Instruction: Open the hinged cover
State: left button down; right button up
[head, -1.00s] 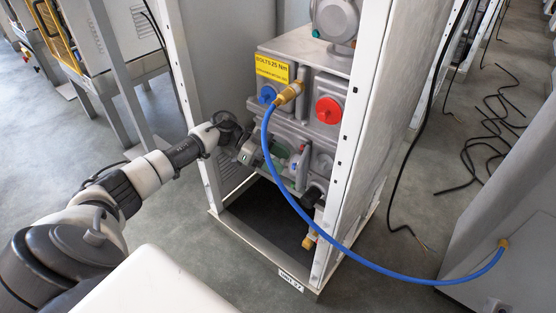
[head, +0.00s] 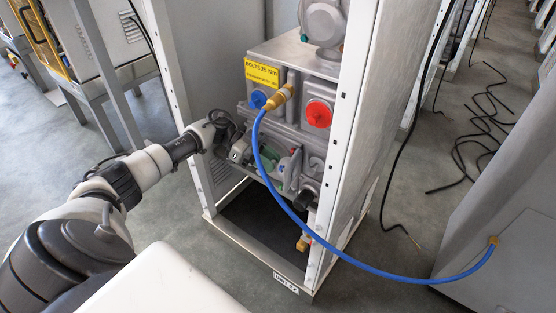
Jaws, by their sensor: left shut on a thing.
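The dispenser's grey body stands inside an open white frame in the head view. My left gripper (head: 239,151) reaches in from the left, past the frame's left post, to the lower left of the body. It is shut on what looks like the edge of the small grey hinged cover (head: 246,146). Green parts (head: 268,156) show just right of the jaws. The jaws and wrist hide part of the cover, so I cannot tell its exact angle. My right gripper is not in view.
A blue hose (head: 345,268) runs from a brass fitting (head: 279,98) across the frame's front to a grey cabinet (head: 505,235) at right. A red cap (head: 319,113) and yellow label (head: 262,75) are above the gripper. Black cables (head: 470,150) lie on the floor.

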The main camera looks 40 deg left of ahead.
pick_arm(q)
jog(key=c, duration=1)
grip_release()
jog(key=p+v, duration=0.1)
jog(key=v, duration=0.6)
jog(key=shift+a+r+p, duration=0.1)
jog(key=shift+a+p, duration=0.2)
jog(key=shift+p, duration=0.1)
jog(key=shift+o, duration=0.3)
